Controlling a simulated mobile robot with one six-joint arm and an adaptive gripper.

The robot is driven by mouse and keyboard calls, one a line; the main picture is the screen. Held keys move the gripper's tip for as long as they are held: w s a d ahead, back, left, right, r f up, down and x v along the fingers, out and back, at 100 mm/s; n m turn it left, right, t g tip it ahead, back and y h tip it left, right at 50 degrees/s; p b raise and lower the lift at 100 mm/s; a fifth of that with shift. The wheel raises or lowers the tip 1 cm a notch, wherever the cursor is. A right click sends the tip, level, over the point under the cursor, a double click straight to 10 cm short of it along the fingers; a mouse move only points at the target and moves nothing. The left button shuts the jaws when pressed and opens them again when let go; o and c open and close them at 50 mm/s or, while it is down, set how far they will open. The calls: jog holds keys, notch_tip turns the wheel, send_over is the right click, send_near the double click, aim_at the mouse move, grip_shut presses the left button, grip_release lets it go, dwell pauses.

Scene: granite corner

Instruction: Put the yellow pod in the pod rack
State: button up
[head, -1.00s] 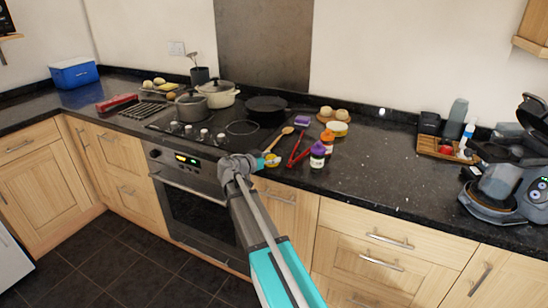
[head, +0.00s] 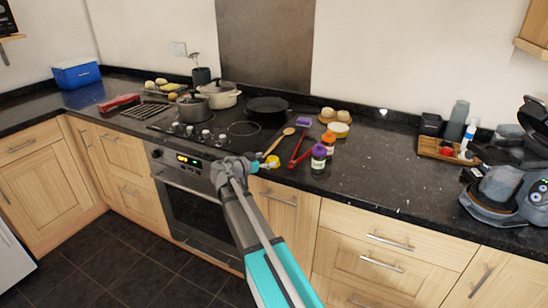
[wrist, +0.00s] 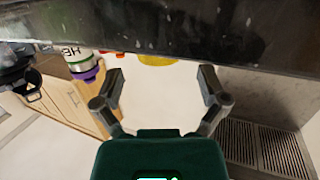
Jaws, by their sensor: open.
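The yellow pod (head: 272,162) shows as a small yellow thing near the front edge of the dark counter, right of the hob. It also shows in the wrist view as a partly cut-off yellow shape (wrist: 157,60) at the counter edge, ahead of the gap between my fingers. My gripper (wrist: 160,78) is open and empty, with the fingers wide apart and short of the yellow shape. In the head view my gripper (head: 262,165) is just left of the pod; whether they touch is unclear. I cannot make out a pod rack for certain.
A purple-lidded jar (head: 319,156), an orange-lidded jar (head: 328,141) and red tongs (head: 298,150) stand or lie close right of the pod. A wooden spoon (head: 280,141) lies behind it. The counter (head: 385,170) is clear further right, before a coffee machine (head: 505,190).

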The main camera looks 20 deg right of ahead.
jog(key=p+v, duration=0.1)
jog(key=v, duration=0.8)
dwell(0.4)
jog(key=s+a+f+n+g+y, duration=0.1)
jog(key=s+f+n+g+y, duration=0.2)
jog(key=s+f+n+y, duration=0.65)
jog(key=s+a+f+n+g+y, duration=0.1)
jog(key=s+a+f+n+y, duration=0.4)
jog(key=s+a, duration=0.4)
jog(key=s+f+y, duration=0.1)
jog(key=s, duration=0.2)
jog(key=shift+s+f+g, duration=0.15)
jog(key=shift+s+g, duration=0.2)
jog(key=shift+g, duration=0.05)
